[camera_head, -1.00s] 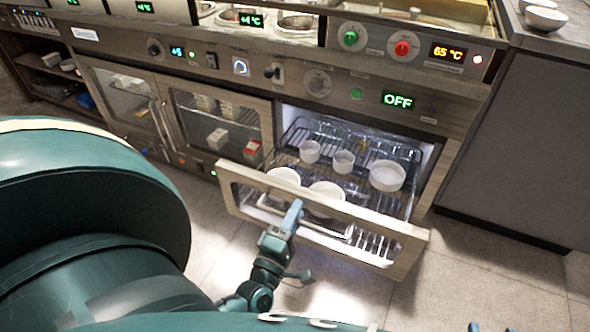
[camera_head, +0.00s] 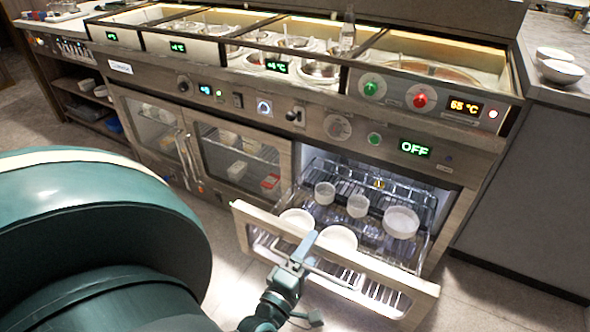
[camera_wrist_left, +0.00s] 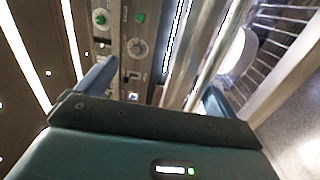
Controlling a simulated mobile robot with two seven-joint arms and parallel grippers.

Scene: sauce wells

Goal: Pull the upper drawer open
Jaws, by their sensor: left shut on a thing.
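The drawer under the OFF display has a wood-framed glass front (camera_head: 412,291) and stands pulled out of the cabinet. White bowls and cups stand on its wire rack, including a large white bowl (camera_head: 401,221) at the right. A metal handle bar (camera_head: 340,283) runs along the front's outer face. My left gripper (camera_head: 302,250) is at this handle, shut on it. In the left wrist view, the fingers of the left gripper (camera_wrist_left: 155,85) stand either side of the bright bars at the drawer front. My right gripper is not in view.
Closed glass doors (camera_head: 241,160) are left of the drawer. The control panel with the OFF display (camera_head: 415,148) is above it. A grey counter side (camera_head: 530,190) stands at the right. Floor (camera_head: 480,300) is clear at the lower right.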

